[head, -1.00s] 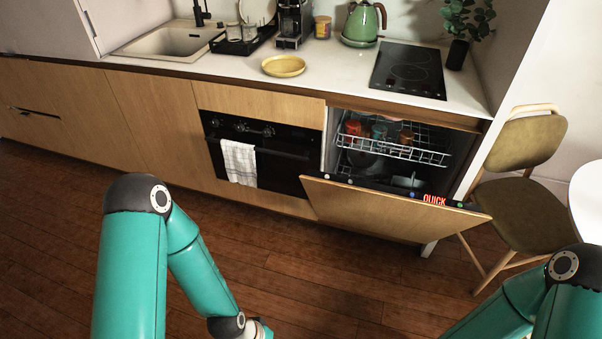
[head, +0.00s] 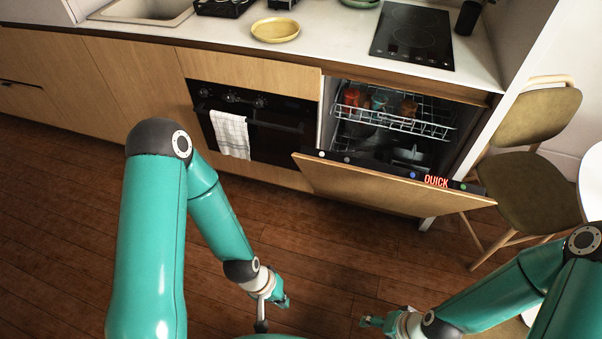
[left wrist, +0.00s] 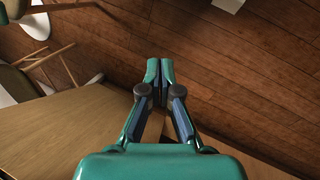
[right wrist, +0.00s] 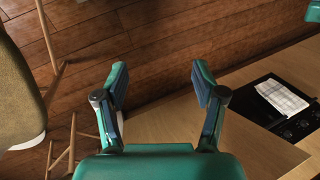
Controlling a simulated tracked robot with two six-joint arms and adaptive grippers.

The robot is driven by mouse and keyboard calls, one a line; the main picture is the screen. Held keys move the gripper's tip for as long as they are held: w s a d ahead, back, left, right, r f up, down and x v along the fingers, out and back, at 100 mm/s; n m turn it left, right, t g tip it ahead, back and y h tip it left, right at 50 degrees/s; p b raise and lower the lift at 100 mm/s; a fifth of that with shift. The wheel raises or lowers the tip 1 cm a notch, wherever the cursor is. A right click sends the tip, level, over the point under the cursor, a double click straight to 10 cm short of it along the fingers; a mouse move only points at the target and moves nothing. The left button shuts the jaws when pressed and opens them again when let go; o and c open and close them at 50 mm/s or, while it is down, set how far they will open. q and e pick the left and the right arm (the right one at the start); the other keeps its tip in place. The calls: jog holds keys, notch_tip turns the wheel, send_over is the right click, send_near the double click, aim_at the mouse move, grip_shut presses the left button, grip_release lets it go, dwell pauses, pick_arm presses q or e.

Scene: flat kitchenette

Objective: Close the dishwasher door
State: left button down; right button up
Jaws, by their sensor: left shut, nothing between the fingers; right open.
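The dishwasher door (head: 385,189) hangs partly open, tilted outward, with a black top edge and a lit red "QUICK" display (head: 436,181). Behind it, the dishwasher's upper rack (head: 400,122) holds several cups. My left gripper (head: 284,301) is shut and empty, in front of and below the door, apart from it. In the left wrist view its fingers (left wrist: 153,70) are together. My right gripper (head: 362,322) is open and empty, also in front of the door and lower in the picture. Its spread fingers (right wrist: 158,80) show in the right wrist view.
A black oven (head: 262,125) with a white towel (head: 231,135) is left of the dishwasher. A chair (head: 535,150) stands close on the right, by a white table (head: 592,180). The wooden floor (head: 300,235) before the door is clear.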

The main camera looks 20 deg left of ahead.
pick_arm(q)
notch_tip(320, 180, down, 6)
jog(key=a+n+g+b, duration=0.1)
jog(key=n+b, duration=0.3)
jog(key=n, duration=0.1)
pick_arm(e)
jog(key=o, duration=0.4)
notch_tip(320, 180, down, 5)
jog(key=shift+f, duration=0.2)
pick_arm(q)
jog(key=n+t+h+b, duration=1.4)
jog(key=n+b, duration=1.1)
jog(key=n, duration=0.7)
send_near(311, 166)
jog(key=d+t+y, duration=0.1)
jog(key=d, duration=0.4)
jog(key=shift+w+r+y+b, duration=0.3)
jog(key=shift+w+r+b, duration=0.25)
jog(key=shift+w+r, duration=0.65)
jog(key=shift+w, duration=0.4)
pick_arm(e)
jog(key=shift+f, duration=12.9)
